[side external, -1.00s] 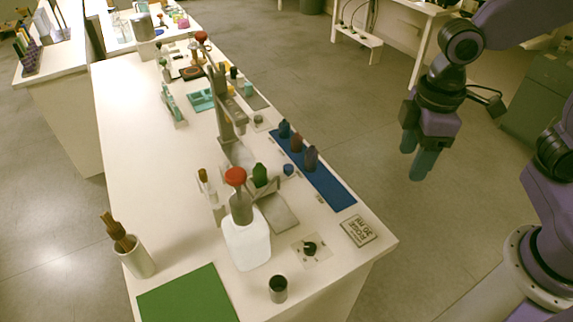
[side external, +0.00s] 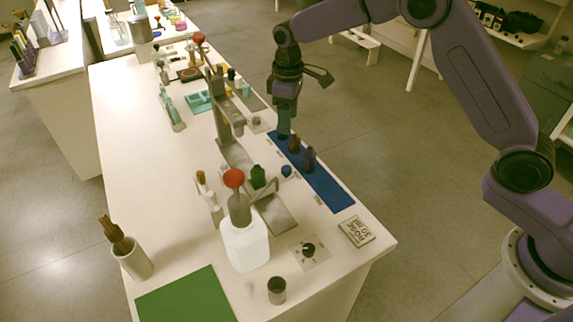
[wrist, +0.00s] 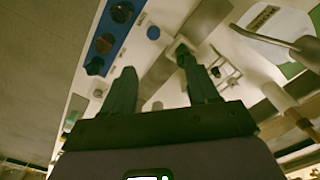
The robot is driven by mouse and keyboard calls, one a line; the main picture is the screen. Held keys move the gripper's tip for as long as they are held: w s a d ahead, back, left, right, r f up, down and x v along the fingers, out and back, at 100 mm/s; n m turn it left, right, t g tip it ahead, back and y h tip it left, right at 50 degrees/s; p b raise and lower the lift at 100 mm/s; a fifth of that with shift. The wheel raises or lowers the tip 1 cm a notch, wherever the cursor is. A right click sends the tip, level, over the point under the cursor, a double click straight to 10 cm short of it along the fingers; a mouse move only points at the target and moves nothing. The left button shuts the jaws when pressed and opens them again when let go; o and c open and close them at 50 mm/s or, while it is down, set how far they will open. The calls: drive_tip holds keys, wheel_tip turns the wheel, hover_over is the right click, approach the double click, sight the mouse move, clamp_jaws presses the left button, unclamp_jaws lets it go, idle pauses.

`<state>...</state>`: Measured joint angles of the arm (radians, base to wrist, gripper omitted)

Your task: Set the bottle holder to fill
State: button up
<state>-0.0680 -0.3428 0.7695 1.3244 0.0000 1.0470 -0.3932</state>
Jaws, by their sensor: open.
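A dark green bottle (side external: 258,177) sits in the metal stand (side external: 240,157) at mid-table; its green top (wrist: 181,52) shows beside my right finger in the wrist view. I cannot tell which part of the stand is the bottle holder or how it is set. A black knob (side external: 308,249) sits on a small pale plate in front of the stand. My gripper (side external: 283,133) is over the far end of the blue strip (side external: 332,190), hiding part of the bottle there. In the wrist view my gripper (wrist: 158,72) has its fingers apart with nothing held between them.
Dark bottles (side external: 309,159) stand on the blue strip. A white pump bottle (side external: 245,246) with a red top stands in front of the stand. A metal cup (side external: 277,290), a label plate (side external: 357,232) and a green mat (side external: 188,298) lie near the front.

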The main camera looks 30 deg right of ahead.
sight(287, 168)
drive_tip(key=f, duration=0.6)
drive_tip(key=w+f, duration=0.1)
drive_tip(key=f, duration=1.1)
drive_tip(key=shift+w+d+f, duration=0.3)
drive_tip(key=shift+w, duration=0.05)
clamp_jaws()
